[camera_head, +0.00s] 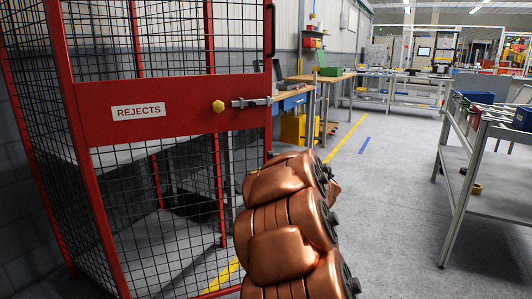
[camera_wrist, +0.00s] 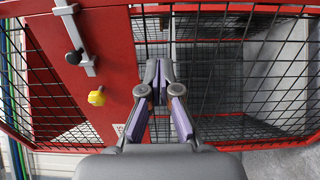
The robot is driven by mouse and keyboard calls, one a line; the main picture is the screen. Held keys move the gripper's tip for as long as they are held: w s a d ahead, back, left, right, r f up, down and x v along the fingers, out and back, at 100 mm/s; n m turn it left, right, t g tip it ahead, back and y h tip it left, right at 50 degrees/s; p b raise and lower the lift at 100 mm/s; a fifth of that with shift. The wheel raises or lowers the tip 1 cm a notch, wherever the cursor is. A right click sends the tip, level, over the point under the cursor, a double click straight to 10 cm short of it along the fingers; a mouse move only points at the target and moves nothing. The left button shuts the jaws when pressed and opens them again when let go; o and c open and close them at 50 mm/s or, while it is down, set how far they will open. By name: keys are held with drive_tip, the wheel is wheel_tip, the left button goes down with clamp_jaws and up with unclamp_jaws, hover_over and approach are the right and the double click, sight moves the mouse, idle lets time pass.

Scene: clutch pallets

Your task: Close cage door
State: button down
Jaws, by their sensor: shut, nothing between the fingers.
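The cage door is a red-framed mesh panel with a wide red plate (camera_head: 180,105) marked REJECTS, in the left half of the head view. It carries a yellow knob (camera_head: 218,106) and a grey slide bolt (camera_head: 250,102) that reaches the door's right edge. In the wrist view the red plate (camera_wrist: 85,100), yellow knob (camera_wrist: 97,97) and bolt (camera_wrist: 80,50) lie on the left. My gripper (camera_wrist: 165,68) is shut and empty, right of the knob, in front of the mesh. I cannot tell whether it touches the door, or how far the door stands from its frame.
Black mesh walls with red posts (camera_head: 137,40) form the cage. A workbench (camera_head: 330,78) stands behind it along the wall. A metal table (camera_head: 490,190) stands at the right. The grey floor (camera_head: 390,180) between them is clear, with a yellow line. My copper arm fills the lower middle.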

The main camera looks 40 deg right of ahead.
sight(256, 142)
drive_tip(key=b+x, duration=0.2)
drive_tip(key=x, duration=1.1)
drive_tip(key=shift+w+r, duration=0.1)
drive_tip(key=shift+w, duration=0.1)
drive_tip(key=shift+w, duration=0.1)
idle(0.4)
